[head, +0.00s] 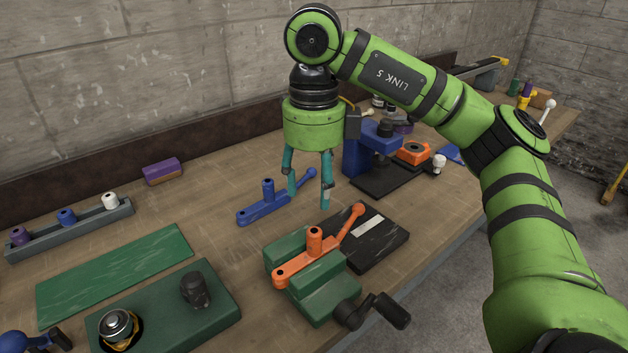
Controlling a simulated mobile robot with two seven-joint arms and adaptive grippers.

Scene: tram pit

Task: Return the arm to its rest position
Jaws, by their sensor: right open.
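My right arm (545,230) comes in from the right and bends over at the top. Its right gripper (308,200) points down with two teal fingers spread apart, open, with nothing between them. It hangs over the bench, in front of a blue lever (262,207) and behind a green vise (325,298). The left finger overlaps part of the blue lever in the picture; I cannot tell the gap. An orange lever (314,245) sits in the vise jaws, clear of the fingers. My left gripper is not in view.
A black plate (378,238) lies beside the vise. A blue press (368,150) and an orange block (413,153) stand right of the gripper. A green mat (115,273), a green base (215,308), a grey rack (70,230) and a purple block (162,171) lie left. A wall stands behind.

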